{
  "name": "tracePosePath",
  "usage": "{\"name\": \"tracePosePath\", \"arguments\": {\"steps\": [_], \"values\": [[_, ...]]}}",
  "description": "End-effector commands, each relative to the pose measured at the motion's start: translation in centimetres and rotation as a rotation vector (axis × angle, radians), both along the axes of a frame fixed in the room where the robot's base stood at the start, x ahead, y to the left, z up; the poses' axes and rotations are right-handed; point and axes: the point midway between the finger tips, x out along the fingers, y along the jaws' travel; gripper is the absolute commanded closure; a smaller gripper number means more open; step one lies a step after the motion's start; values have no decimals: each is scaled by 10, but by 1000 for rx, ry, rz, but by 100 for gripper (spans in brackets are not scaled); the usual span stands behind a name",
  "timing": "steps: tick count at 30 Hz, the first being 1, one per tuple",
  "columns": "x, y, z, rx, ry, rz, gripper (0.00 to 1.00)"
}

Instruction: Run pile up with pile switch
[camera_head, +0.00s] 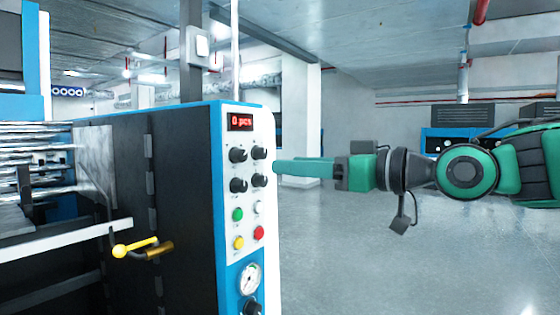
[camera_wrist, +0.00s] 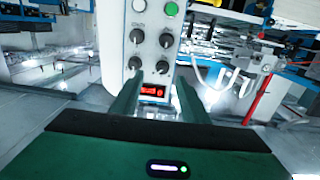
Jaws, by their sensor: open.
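The machine's control panel (camera_head: 248,215) faces right in the head view. It carries upper black knobs at left (camera_head: 238,155) and right (camera_head: 260,153), and lower black knobs at left (camera_head: 238,185) and right (camera_head: 260,181). Their labels are too small to read, so I cannot tell which is the pile switch. A red display (camera_head: 240,122) reads "0 pcs". My gripper (camera_head: 275,167) is at the panel's right edge, level with the knobs. In the wrist view the panel is upside down; my open gripper (camera_wrist: 158,78) has its fingers either side of the display, with nothing visibly held.
Below the knobs are green (camera_head: 238,214), white (camera_head: 258,207), yellow (camera_head: 239,243) and red (camera_head: 258,232) buttons and a gauge (camera_head: 249,278). A yellow-tipped lever (camera_head: 135,246) sticks out at left. Open floor (camera_head: 400,270) lies right of the machine.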

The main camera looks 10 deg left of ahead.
Motion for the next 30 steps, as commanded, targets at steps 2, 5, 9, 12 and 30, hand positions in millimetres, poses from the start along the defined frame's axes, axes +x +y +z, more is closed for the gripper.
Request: {"name": "tracePosePath", "arguments": {"steps": [2, 5, 9, 12, 30], "values": [[-5, 9, 8, 23, -13, 25, 59], [-4, 17, 10, 28, -16, 32, 59], [3, 35, 10, 28, -15, 32, 59], [10, 51, 9, 27, -13, 32, 59], [35, 108, 9, 26, -14, 27, 59]]}}
